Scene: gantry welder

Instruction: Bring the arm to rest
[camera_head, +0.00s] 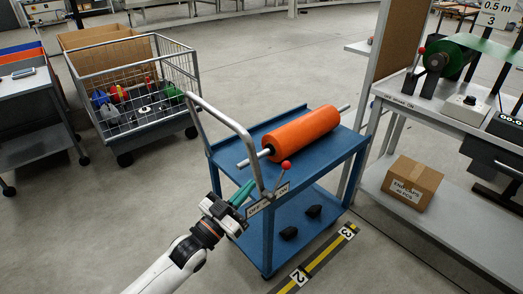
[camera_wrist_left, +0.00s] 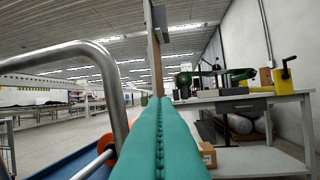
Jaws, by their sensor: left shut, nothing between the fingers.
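My left gripper (camera_head: 241,194) reaches in from the lower left in the head view. Its green fingers are shut and empty, close to the handle side of a blue cart (camera_head: 258,238). In the left wrist view the fingers (camera_wrist_left: 160,140) lie together along one seam. A red-knobbed lever (camera_head: 285,166) stands just right of the fingertips, above a white label reading OFF and ON. I cannot tell whether the fingers touch the cart handle (camera_head: 222,118). My right gripper is not in view.
An orange roll (camera_head: 303,136) on a metal bar lies on the cart's top. A wire cage (camera_head: 137,85) with coloured items stands at the back left. A workbench (camera_head: 450,120) with a cardboard box (camera_head: 412,182) on its lower shelf is at right. Open floor (camera_head: 110,215) lies left.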

